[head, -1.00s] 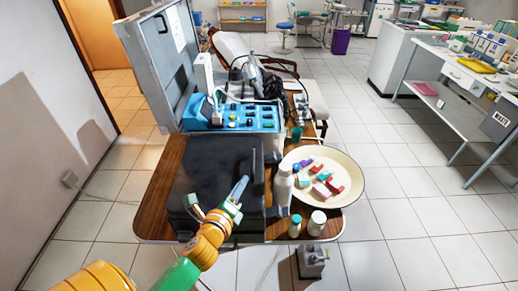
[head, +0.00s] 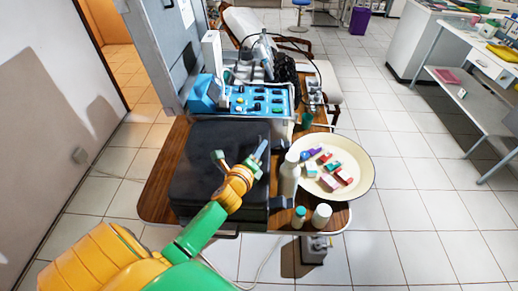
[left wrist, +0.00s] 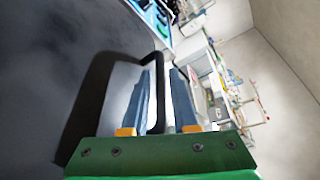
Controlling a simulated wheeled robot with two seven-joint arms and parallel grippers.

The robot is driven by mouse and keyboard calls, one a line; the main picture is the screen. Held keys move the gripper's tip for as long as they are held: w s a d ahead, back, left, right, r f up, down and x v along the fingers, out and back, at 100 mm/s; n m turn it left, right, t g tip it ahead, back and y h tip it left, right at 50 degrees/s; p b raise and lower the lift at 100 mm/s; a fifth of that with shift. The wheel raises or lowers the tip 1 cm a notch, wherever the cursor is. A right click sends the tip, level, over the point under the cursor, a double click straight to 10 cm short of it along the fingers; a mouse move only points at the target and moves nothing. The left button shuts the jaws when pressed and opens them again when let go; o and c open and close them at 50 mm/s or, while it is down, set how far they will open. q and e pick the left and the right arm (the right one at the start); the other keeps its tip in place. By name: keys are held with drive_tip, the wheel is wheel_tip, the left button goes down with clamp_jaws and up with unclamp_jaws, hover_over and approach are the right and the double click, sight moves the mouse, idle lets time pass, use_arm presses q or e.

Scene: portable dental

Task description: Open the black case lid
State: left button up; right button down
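The black case (head: 205,165) lies on the brown table, its lid down flat. My left gripper (head: 242,158) is over the right part of the lid in the head view, its fingers spread. In the left wrist view the dark face of the case (left wrist: 60,60) fills the left side. A black bar-shaped handle (left wrist: 159,100) runs between the two blue-grey fingers of my left gripper (left wrist: 162,82), with gaps visible beside it. I cannot tell whether a finger touches it. My right gripper is not in view.
A blue panel unit (head: 255,100) in an open grey case (head: 155,50) stands behind the black case. A white bottle (head: 289,178), two small jars and a cream tray (head: 362,183) of coloured boxes are close on the right. The table's front edge is near.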

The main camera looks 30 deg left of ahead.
use_arm(q)
drive_tip(key=shift+s+r, duration=0.1)
drive_tip(key=shift+s, duration=0.05)
drive_tip(key=shift+c, duration=0.7)
clamp_jaws()
idle(0.5)
